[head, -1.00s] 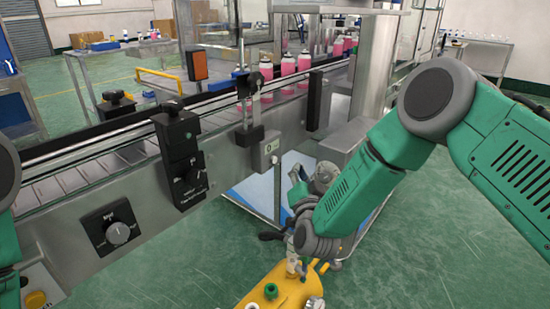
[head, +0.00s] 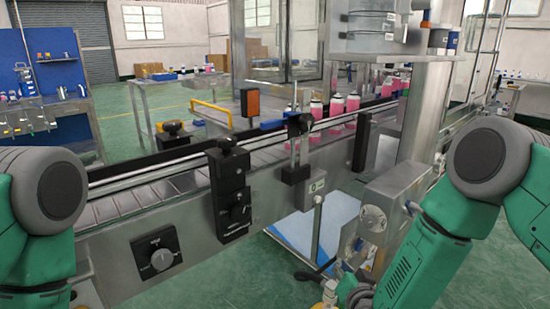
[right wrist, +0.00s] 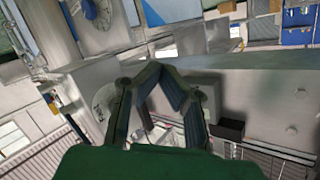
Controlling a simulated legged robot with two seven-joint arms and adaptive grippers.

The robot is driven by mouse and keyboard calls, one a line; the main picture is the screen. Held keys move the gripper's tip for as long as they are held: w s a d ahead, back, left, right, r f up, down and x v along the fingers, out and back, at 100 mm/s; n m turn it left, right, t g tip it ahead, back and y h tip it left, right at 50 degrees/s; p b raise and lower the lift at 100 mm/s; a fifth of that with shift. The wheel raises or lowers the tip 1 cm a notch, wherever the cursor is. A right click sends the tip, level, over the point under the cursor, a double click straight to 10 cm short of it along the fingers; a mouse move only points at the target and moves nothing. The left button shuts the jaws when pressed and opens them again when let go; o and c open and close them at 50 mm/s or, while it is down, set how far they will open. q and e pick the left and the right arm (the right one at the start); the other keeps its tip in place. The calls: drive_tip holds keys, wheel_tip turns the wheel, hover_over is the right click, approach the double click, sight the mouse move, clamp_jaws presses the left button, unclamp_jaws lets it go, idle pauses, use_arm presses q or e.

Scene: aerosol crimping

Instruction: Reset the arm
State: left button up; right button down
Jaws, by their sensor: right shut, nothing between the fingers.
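My right arm (head: 425,255) is green and grey and comes in from the right. Its gripper (head: 349,243) is small and partly hidden in the head view, beside a metal housing (head: 380,210) under the conveyor. In the right wrist view the two dark fingers of the right gripper (right wrist: 166,72) meet at their tips, with nothing between them. My left arm (head: 40,215) shows at the left edge, and its gripper is out of view.
The conveyor (head: 150,202) crosses in front of me with control boxes on its side. Pink cans (head: 336,106) stand on its far part. A blue workbench (head: 55,70) is at far left. Green floor (head: 235,285) is clear below the conveyor.

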drive_tip(key=s+d+f+n+g, duration=0.1)
drive_tip(key=s+f+n+g, duration=0.3)
drive_tip(key=s+f, duration=0.6)
drive_tip(key=s+d+f+g, duration=0.1)
drive_tip(key=s+d+g, duration=0.1)
drive_tip(key=s, duration=0.7)
drive_tip(key=s+d+f+n+g, duration=0.1)
drive_tip(key=s+d+g, duration=0.2)
drive_tip(key=s, duration=0.7)
drive_tip(key=s+d+f+g, duration=0.1)
drive_tip(key=s+d+g, duration=0.1)
drive_tip(key=s+g, duration=0.3)
drive_tip(key=s, duration=0.4)
drive_tip(key=shift+s+d+n+g+h, duration=0.15)
drive_tip(key=shift+d+n+g+h, duration=0.15)
drive_tip(key=shift+d, duration=0.05)
